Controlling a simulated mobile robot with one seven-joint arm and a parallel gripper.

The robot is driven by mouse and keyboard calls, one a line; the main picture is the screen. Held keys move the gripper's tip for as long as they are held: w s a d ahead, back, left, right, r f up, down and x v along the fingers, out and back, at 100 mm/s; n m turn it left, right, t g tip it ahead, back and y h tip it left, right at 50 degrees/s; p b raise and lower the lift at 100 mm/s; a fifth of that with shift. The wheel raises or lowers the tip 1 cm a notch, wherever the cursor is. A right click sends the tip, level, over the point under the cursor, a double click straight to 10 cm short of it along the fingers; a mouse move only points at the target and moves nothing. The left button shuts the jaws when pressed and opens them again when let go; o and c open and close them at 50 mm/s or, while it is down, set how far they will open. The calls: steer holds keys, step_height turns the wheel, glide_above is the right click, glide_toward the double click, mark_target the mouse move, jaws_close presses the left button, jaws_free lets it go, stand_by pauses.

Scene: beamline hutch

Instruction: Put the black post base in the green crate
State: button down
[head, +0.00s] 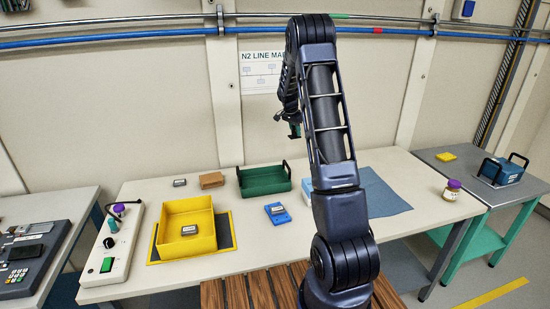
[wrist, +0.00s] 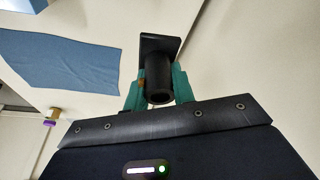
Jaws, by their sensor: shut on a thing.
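The black post base (wrist: 158,72), a dark cylinder on a flat square foot, is held between the teal fingertips of my gripper (wrist: 158,92) in the wrist view. The foot points away from my palm. In the head view my gripper (head: 293,130) is raised high in front of the back wall, above the table; the post base is too small and dark to tell clearly there. The green crate (head: 264,187) with black handles stands at the back of the table, below my gripper. Its inside looks empty from here.
A yellow bin (head: 186,243) with a grey box in it stands left on a dark mat. A brown block (head: 212,180) is left of the crate, and a blue item (head: 278,213) is in front. A blue cloth (head: 386,195) and a purple-lidded jar (head: 452,190) are right.

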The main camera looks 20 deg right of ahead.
steer(key=m, duration=0.1)
glide_above(266, 183)
steer(key=f, duration=1.3)
steer(key=a+f, duration=0.1)
steer(key=f, duration=0.5)
steer(key=shift+s+f, duration=0.15)
steer(key=shift+s, duration=0.25)
steer(key=shift+f, duration=0.15)
steer(key=c, duration=1.2)
jaws_free()
steer(key=shift+o, duration=0.2)
